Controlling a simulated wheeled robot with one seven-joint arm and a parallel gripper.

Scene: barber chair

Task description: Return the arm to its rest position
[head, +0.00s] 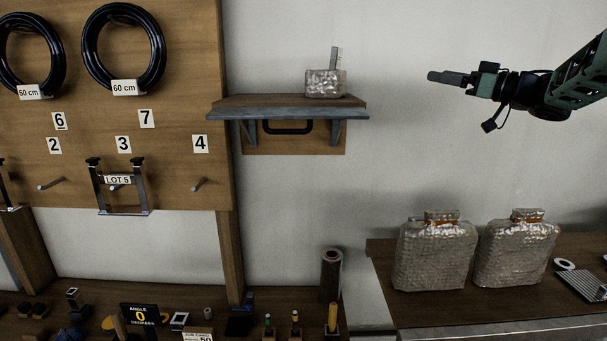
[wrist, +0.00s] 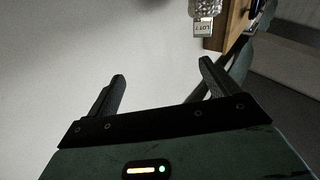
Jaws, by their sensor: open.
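My gripper (head: 452,78) is raised at the upper right of the head view, pointing left, in front of the bare wall and apart from everything. In the wrist view its two fingers (wrist: 163,78) stand wide apart with nothing between them. My arm reaches in from the right edge of the head view. A small wrapped packet (head: 325,84) sits on the wall shelf (head: 290,112) to the left of my gripper. A wrapped item with a "LOT" label (wrist: 204,27) shows at the top of the wrist view.
Two wrapped packages (head: 436,254) (head: 515,252) stand on the right bench (head: 400,308) below my gripper. A wooden pegboard (head: 190,60) with black hose coils (head: 123,48) is at left. The left bench holds small tools and a dark roll (head: 331,275). The space around my gripper is free.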

